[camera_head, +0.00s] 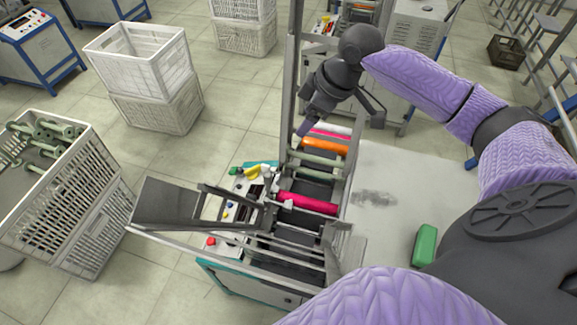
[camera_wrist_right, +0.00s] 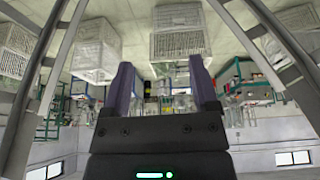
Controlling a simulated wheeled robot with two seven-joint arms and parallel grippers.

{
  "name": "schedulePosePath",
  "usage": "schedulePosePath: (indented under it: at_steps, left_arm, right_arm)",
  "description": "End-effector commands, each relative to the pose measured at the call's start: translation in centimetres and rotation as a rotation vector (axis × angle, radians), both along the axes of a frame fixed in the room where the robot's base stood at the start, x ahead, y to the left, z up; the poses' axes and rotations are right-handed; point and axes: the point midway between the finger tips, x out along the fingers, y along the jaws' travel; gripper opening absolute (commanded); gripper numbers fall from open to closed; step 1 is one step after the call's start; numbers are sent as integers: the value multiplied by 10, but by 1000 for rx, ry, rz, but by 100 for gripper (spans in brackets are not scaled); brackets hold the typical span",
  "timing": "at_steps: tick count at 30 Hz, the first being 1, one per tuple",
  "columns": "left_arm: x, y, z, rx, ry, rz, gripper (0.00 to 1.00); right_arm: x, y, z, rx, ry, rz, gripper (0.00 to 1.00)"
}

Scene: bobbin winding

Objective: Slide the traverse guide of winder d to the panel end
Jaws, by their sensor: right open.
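A winder (camera_head: 318,185) stands in the middle of the head view, with pink, green, orange and white bobbins in a row in its grey frame. A control panel (camera_head: 238,200) with coloured buttons is along its left side. No letter marking the winder is readable, and I cannot pick out the traverse guide among the small parts. My right gripper (camera_head: 340,126) is above the far end of the bobbin row, fingers spread and empty. In the right wrist view its two fingers (camera_wrist_right: 163,82) are wide apart with nothing between them. My left gripper is out of view.
Upright frame bars (camera_head: 292,80) stand close left of my right gripper. A light table surface (camera_head: 400,185) with a green block (camera_head: 425,245) is right of the winder. A crate of bobbins (camera_head: 62,205) and empty white crates (camera_head: 150,85) stand on the floor at left.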

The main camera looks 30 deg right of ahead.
Motion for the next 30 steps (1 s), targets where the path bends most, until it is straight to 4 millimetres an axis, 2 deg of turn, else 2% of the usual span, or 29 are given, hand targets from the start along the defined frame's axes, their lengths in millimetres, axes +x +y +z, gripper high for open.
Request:
schedulePosePath:
  at_steps: [1, 5, 8, 12, 15, 18, 23, 30]
  left_arm:
    - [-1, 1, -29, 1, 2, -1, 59]
    - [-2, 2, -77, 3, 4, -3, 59]
    - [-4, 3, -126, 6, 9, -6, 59]
    - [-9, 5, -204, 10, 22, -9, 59]
    - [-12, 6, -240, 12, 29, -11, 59]
    - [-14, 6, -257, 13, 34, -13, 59]
    - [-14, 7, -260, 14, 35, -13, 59]
    - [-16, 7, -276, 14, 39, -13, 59]
  right_arm:
    - [0, 0, -29, 0, 1, 0, 76]
    - [0, 0, -78, 0, 4, 0, 76]
    - [0, 0, -129, 0, 8, 0, 76]
    - [0, 0, -210, 0, 20, 0, 76]
    - [0, 0, -249, 0, 27, 0, 76]
    - [0, 0, -267, 0, 30, 0, 76]
    - [3, 3, -278, 1, 31, 0, 76]
    - [19, 17, -330, 2, 32, 0, 76]
